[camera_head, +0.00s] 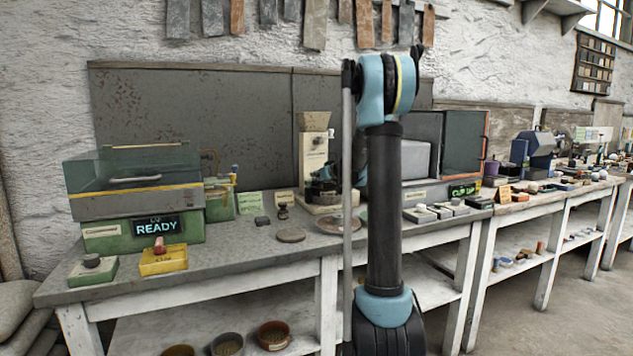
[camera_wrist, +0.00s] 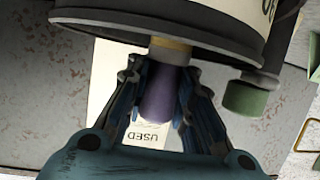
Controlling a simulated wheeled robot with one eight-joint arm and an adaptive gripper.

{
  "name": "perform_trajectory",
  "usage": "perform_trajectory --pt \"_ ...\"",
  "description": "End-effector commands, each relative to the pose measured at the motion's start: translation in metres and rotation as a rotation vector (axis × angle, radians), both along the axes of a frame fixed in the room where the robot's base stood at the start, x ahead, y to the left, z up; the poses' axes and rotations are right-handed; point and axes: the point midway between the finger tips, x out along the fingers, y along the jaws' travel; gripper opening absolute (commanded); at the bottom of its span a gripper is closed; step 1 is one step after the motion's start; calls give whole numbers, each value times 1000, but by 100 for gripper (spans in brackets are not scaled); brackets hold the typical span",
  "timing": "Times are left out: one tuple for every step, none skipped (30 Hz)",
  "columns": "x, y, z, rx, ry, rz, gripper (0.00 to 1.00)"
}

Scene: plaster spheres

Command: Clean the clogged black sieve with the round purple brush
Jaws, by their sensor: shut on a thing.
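In the wrist view, my gripper (camera_wrist: 160,88) is shut on the purple handle of the round brush (camera_wrist: 163,97). A pale yellowish collar shows at the handle's far end, right by a large round body with a dark rim (camera_wrist: 100,22). The brush's bristles are hidden. I cannot tell whether this dark-rimmed body is the black sieve, or whether the brush touches it. In the head view, my gripper (camera_head: 323,188) is small and partly hidden, beside a cream machine (camera_head: 313,150) on the bench.
A pale card reading "USED" (camera_wrist: 150,136) lies below my gripper. A green knob (camera_wrist: 250,98) sticks out at its right. On the bench (camera_head: 250,258) stand a green machine showing "READY" (camera_head: 130,205), a yellow tray (camera_head: 163,262) and a flat round disc (camera_head: 291,235). The front middle is clear.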

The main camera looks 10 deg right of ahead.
Motion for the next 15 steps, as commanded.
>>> perform_trajectory --pt "-2 0 0 0 0 0 0" --pt "-2 -1 0 0 0 0 0" --pt "-3 -1 0 0 0 0 0" --pt "-3 -1 0 0 0 0 0" --pt "-4 -1 0 0 0 0 0" --pt "-6 -1 0 0 0 0 0" --pt "-7 -2 0 0 0 0 0" --pt "-9 -2 0 0 0 0 0" --pt "-11 -3 0 0 0 0 0" --pt "-13 -3 0 0 0 0 0" --pt "-14 -4 -1 1 0 0 0" --pt "-16 -4 -1 1 0 0 0" --pt "-17 -4 -1 1 0 0 0" --pt "-18 -5 -1 1 0 0 0" --pt "-19 -5 -1 1 0 0 0"
